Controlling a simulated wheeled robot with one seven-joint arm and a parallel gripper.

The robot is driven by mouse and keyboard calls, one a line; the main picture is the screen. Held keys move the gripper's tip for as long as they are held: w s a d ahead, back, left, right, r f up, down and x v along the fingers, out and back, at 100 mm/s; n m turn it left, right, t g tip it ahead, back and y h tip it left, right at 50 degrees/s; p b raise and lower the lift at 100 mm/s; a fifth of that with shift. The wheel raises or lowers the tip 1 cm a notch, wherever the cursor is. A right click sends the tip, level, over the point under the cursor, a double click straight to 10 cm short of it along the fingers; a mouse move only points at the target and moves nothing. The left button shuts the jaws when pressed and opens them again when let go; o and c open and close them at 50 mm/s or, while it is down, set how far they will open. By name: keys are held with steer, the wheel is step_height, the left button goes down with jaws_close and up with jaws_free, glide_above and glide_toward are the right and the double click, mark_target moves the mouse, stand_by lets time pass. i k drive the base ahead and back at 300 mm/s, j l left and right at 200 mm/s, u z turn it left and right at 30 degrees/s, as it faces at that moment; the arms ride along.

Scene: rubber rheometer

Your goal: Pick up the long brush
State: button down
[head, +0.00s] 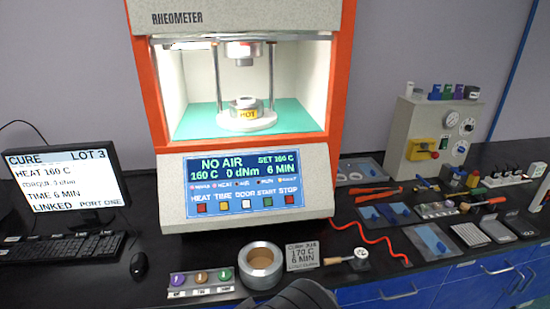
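I cannot pick out the long brush with certainty. A long tool with an orange-brown wooden handle (484,203) lies on the bench at the right, and its small end is too small to identify. A shorter wooden-handled tool (348,258) with a round pale head lies on the bench front, right of a grey sign. A dark rounded part of my own arm shows at the bottom middle edge. My gripper's fingers are not in view.
The orange and white rheometer (260,190) stands mid-bench, its lit chamber marked HOT. A metal ring (261,265) and a tray of coloured knobs (196,284) stand in front. A red cable (375,240) crosses the bench.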

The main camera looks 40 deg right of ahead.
mark_target(463, 209)
steer(key=z, duration=2.95)
steer(key=i+l+u, duration=0.9)
steer(key=l, duration=0.2)
steer(key=i+l+u, duration=0.3)
steer(key=l, duration=0.2)
steer(key=l+u, duration=0.3)
steer(key=l, duration=0.2)
steer(key=i+l+u, duration=0.15)
steer(key=l+u, duration=0.15)
steer(key=l, duration=0.3)
steer(key=l+u, duration=0.35)
steer(key=l, duration=0.2)
steer(key=l+u, duration=0.3)
steer(key=l, duration=0.3)
